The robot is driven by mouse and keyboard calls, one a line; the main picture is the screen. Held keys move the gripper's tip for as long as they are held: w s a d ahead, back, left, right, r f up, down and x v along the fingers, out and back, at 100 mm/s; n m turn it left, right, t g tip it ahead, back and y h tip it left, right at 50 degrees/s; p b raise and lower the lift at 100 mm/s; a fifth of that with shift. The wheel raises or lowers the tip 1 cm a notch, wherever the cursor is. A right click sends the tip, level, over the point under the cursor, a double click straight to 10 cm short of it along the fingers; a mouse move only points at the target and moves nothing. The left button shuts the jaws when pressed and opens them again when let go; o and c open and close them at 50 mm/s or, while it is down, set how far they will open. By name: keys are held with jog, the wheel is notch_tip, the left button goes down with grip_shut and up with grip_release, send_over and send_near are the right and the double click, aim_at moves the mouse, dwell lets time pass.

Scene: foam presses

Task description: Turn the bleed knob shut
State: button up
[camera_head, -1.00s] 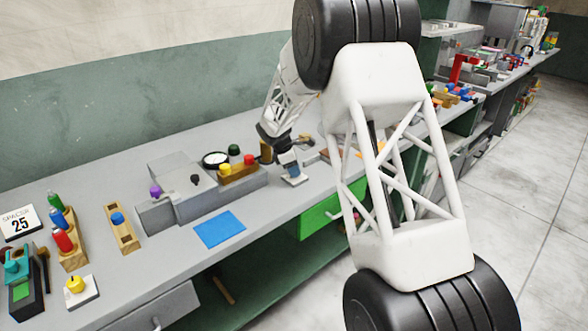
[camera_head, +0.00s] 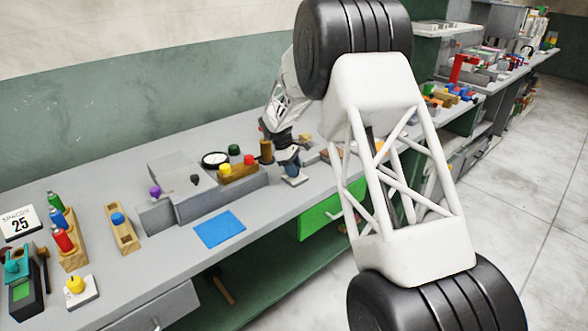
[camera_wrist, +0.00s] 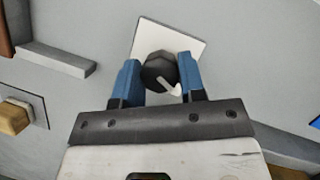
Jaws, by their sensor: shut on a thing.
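The bleed knob (camera_wrist: 158,74) is a dark round knob with a white pointer, seen from above in the wrist view. It sits on a square white plate (camera_wrist: 180,38). The pointer is toward the lower right of the knob. My gripper (camera_wrist: 159,68) has a blue finger on each side of the knob and is shut on it. In the head view my gripper (camera_head: 287,162) is down at the white plate (camera_head: 295,181), near the bench's front edge. There the fingers and wrist hide the knob.
A brown post (camera_head: 266,151) stands close left of my gripper. Beyond it are a grey block (camera_head: 205,200) with coloured knobs, and a round gauge (camera_head: 214,158). A blue mat (camera_head: 219,229) lies flat in front.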

jog(key=m+g, duration=0.1)
jog(key=m, duration=0.2)
jog(key=m+g+y, duration=0.1)
jog(key=m, duration=0.2)
jog(key=shift+w+d+m, duration=0.1)
jog(key=shift+m, duration=0.2)
jog(key=m+y, duration=0.1)
jog(key=m, duration=0.2)
jog(key=m+g+y, duration=0.1)
jog(key=m, duration=0.2)
dwell(0.3)
jog(key=o, duration=0.9)
jog(key=shift+w+r, duration=0.1)
jog(key=shift+r, duration=0.05)
jog(key=v, duration=0.7)
jog(key=shift+w+d+r, duration=0.15)
jog(key=shift+r, duration=0.05)
jog(key=shift+r, duration=0.1)
